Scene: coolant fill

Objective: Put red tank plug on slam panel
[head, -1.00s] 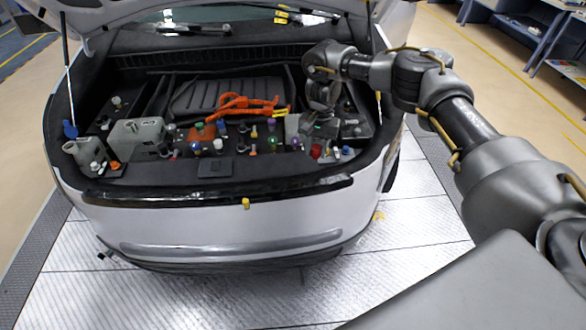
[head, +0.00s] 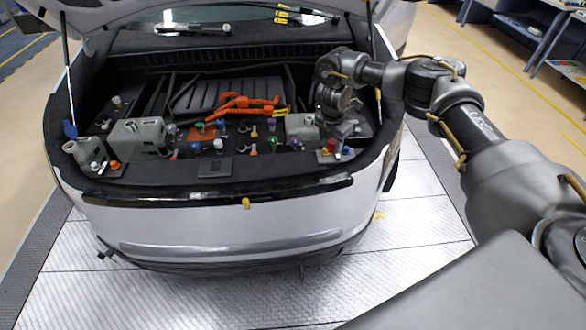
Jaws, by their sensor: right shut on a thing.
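The red tank plug (head: 331,145) is at the right front of the open engine bay, at the lower end of my right gripper (head: 334,138). My right gripper is shut on it. The fingers are small and partly hidden by the wrist. The plug sits close over the dark slam panel (head: 265,171), the strip along the front of the bay; I cannot tell if they touch. My left gripper is not in view.
A grey tank (head: 301,129) stands just left of my right gripper, and another grey box (head: 137,137) stands at the left. Several small coloured caps stand between them. Orange cables (head: 248,102) lie behind. The raised hood is held by struts at both sides.

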